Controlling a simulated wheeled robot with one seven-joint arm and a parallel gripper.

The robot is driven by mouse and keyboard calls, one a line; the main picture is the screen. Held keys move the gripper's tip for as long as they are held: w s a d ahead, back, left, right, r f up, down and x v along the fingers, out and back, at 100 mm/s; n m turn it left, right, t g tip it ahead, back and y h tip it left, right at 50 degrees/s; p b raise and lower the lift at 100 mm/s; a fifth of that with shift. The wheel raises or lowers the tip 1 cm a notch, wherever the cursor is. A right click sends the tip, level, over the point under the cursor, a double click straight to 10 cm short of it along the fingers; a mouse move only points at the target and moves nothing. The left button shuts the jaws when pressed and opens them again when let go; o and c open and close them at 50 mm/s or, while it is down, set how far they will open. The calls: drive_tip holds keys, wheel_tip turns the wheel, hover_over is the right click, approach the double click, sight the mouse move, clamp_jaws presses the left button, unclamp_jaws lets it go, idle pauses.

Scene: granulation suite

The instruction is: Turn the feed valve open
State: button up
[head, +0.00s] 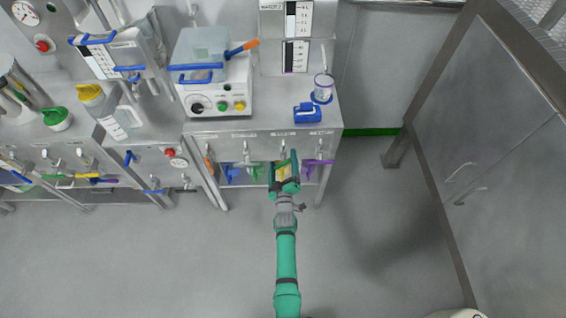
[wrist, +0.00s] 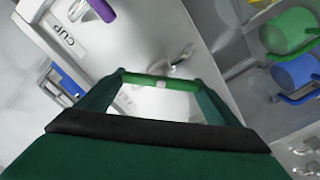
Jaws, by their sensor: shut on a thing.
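My gripper (head: 284,163) is at the front of the middle steel bench, below its top edge. In the wrist view its two dark green fingers are shut on a green valve handle (wrist: 178,85), which spans the gap between them crosswise. A metal valve body (wrist: 180,64) shows just behind the handle. In the head view my gripper hides most of this valve. No label that I can read names it as the feed valve. A purple handle (head: 318,163) is to the right, and it also shows in the wrist view (wrist: 102,9) near a "CUP" label.
An orange handle (head: 209,164) is further left on the bench front. Green (wrist: 289,30) and blue (wrist: 297,72) containers sit under the bench. A control box (head: 218,103) and a blue item (head: 307,114) stand on top. A steel cabinet (head: 500,140) is right; open floor lies between.

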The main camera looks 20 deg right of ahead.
drive_tip(key=n, duration=0.4)
drive_tip(key=shift+a+f+n, duration=0.15)
drive_tip(key=shift+n, duration=0.15)
drive_tip(key=shift+f+n, duration=0.15)
drive_tip(key=shift+n, duration=1.85)
drive_tip(key=o, duration=0.9)
drive_tip(key=v, duration=1)
drive_tip(key=shift+s+a, duration=0.1)
drive_tip(key=shift+s, duration=0.3)
